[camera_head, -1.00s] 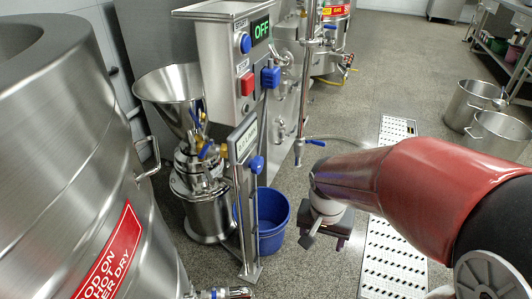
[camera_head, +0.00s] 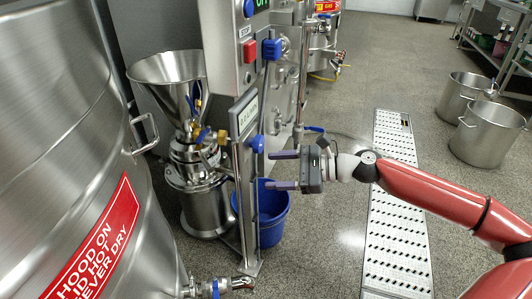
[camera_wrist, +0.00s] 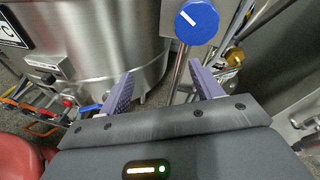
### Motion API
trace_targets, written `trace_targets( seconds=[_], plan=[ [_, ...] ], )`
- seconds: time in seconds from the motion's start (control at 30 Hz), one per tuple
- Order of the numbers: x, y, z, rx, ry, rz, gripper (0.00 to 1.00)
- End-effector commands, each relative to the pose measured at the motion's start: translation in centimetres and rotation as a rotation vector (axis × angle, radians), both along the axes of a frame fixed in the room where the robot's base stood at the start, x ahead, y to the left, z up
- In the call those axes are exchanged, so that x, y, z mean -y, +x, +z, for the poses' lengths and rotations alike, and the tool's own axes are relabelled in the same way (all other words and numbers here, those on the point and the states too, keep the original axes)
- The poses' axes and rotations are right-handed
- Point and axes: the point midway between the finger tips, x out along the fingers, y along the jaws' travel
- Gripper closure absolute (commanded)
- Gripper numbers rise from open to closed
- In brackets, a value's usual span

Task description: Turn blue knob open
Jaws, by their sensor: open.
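The blue knob (camera_head: 258,144) sits on the right side of the lower end of the steel control panel. In the wrist view the round blue knob (camera_wrist: 197,22), with a white line on its face, is at the top, above and right of the gap between my fingers. My gripper (camera_head: 272,170) is open and empty, its two purple fingers pointing left. In the head view the fingertips are just right of and below the knob. In the wrist view my gripper (camera_wrist: 160,75) appears apart from the knob.
The panel carries a red button (camera_head: 250,50), a blue button (camera_head: 248,8) and a blue switch box (camera_head: 271,48). A blue bucket (camera_head: 270,225) stands below. The mill's steel funnel (camera_head: 165,80) and a large tank (camera_head: 70,120) are left.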

Motion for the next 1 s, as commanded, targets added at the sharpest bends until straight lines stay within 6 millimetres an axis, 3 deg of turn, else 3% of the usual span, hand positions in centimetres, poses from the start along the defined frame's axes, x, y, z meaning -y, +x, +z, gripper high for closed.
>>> trace_targets(
  seconds=[0.1,0.27,0.37,0.7,1.0],
  plan=[
    [3.5,1.3,2.8,-0.019,0.142,-0.085,0.35],
    [5.3,1.8,4.5,-0.031,0.216,-0.128,0.35],
    [4.6,2.0,4.7,-0.034,0.220,-0.128,0.35],
    [-0.5,3.5,4.5,-0.032,0.217,-0.127,0.35],
    [-2.0,4.0,4.6,-0.032,0.217,-0.129,0.35]
  ],
)
